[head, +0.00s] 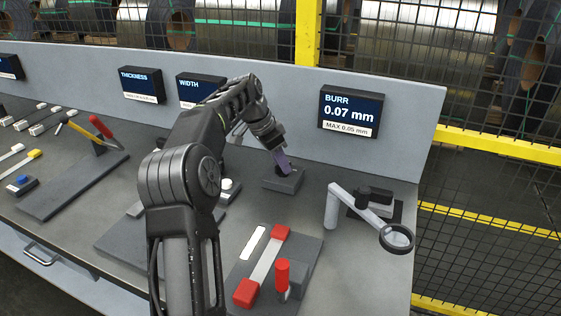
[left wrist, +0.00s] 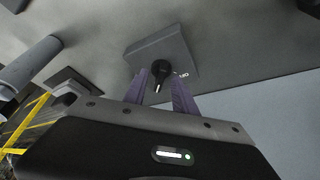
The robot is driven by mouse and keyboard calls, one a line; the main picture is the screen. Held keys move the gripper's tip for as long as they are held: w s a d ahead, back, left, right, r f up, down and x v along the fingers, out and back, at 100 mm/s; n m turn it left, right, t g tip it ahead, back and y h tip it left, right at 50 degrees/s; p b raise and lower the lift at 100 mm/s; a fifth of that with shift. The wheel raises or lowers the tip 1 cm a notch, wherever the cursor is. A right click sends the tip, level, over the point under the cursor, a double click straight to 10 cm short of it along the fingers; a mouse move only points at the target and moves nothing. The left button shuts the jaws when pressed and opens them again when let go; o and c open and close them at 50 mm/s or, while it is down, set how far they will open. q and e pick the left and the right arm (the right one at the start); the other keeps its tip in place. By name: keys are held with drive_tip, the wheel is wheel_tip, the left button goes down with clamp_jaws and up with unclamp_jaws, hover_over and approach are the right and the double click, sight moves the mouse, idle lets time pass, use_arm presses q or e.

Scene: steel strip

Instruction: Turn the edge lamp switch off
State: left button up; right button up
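The edge lamp switch is a small dark grey box (head: 284,181) on the bench below and left of the BURR display. In the left wrist view the box (left wrist: 178,46) carries a black rotary knob (left wrist: 160,71) with a white pointer line, and a partly covered white label beside it. My left gripper (head: 282,161) is at the box, its purple fingers pointing down at it. In the left wrist view its fingers (left wrist: 159,82) are apart, one on each side of the knob, with gaps visible. Whether a fingertip touches the knob is unclear. My right gripper is not in view.
A magnifier on a grey arm (head: 372,222) stands to the right of the switch. A fixture with red blocks (head: 263,265) and a red handle is in front. The BURR display (head: 349,111) is on the back panel; yellow-framed mesh fencing stands beyond.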

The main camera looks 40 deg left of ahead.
use_arm(q)
drive_tip(key=shift+c, duration=0.2)
clamp_jaws()
idle(0.5)
